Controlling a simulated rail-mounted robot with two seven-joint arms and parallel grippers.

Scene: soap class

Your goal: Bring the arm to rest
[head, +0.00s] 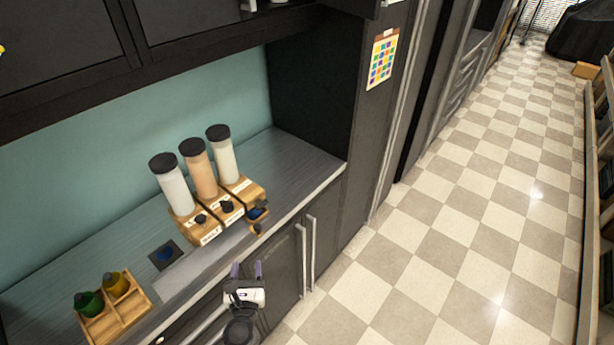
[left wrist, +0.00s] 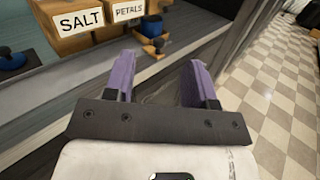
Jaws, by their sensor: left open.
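My left gripper (head: 246,271) hangs in front of the counter's front edge, by the dark cabinet doors. Its two purple fingers are apart with nothing between them, as the left wrist view (left wrist: 160,82) also shows. The fingers point toward the counter, apart from the dispensers. My right gripper is not in view.
Three dispensers with wooden bases, including a white one (head: 174,190), stand on the dark counter (head: 292,160). A blue item (head: 164,254) sits on a dark square. A wooden tray (head: 134,312) holds green and yellow bottles. The checkered floor (head: 440,240) at right is clear.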

